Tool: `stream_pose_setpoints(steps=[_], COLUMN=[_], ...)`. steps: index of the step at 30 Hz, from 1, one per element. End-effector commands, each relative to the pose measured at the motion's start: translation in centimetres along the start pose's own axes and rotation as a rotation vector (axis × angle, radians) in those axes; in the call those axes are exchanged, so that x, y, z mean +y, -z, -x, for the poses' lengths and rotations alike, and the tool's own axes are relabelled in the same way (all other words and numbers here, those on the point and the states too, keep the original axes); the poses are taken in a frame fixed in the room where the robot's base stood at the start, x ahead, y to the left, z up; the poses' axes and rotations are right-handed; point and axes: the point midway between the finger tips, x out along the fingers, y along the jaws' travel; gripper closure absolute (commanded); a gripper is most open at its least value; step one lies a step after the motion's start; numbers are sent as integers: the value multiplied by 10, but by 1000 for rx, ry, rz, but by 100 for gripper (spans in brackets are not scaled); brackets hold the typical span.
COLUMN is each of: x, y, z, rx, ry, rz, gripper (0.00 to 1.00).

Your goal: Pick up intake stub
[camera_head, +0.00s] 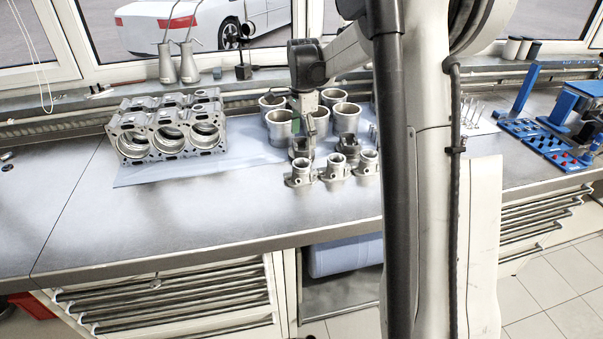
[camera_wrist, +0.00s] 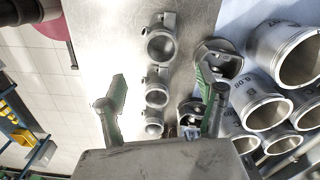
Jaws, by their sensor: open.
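Three metallic intake stubs stand in a row near the bench's front edge: a left one (camera_head: 301,174), a middle one (camera_head: 337,168) and a right one (camera_head: 367,163). Each is a short ring-topped tube with a flange at its base. In the wrist view the row runs from top to bottom: one stub (camera_wrist: 160,45), a second (camera_wrist: 156,93) and a third (camera_wrist: 153,122). My gripper (camera_head: 307,132) hangs above the parts and is partly lost among them. In the wrist view my gripper (camera_wrist: 162,104) is open and empty, its green-sided fingers spread on either side of the lower stubs.
Pistons (camera_wrist: 224,63) stand right behind the stubs, close to one finger. Several cylinder liners (camera_head: 346,118) stand behind them on a blue sheet (camera_head: 140,174). An engine block (camera_head: 165,130) is at left. The bench front (camera_head: 200,220) is clear.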

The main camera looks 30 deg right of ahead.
Motion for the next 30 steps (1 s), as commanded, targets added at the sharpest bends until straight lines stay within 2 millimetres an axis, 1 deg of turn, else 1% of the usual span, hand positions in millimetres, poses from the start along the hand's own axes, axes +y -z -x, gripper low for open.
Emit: stream_pose_setpoints(steps=[6, 9, 12, 20, 27, 30], x=[0, 0, 0, -1, -3, -3], y=[0, 0, 0, -2, -4, -4], z=[-40, -56, -68, -84, -116, -124], rx=[0, 0, 0, 0, 0, 0], ry=[1, 1, 1, 1, 1, 1], rz=[2, 2, 2, 3, 3, 3], gripper=[31, 31, 31, 31, 31, 31])
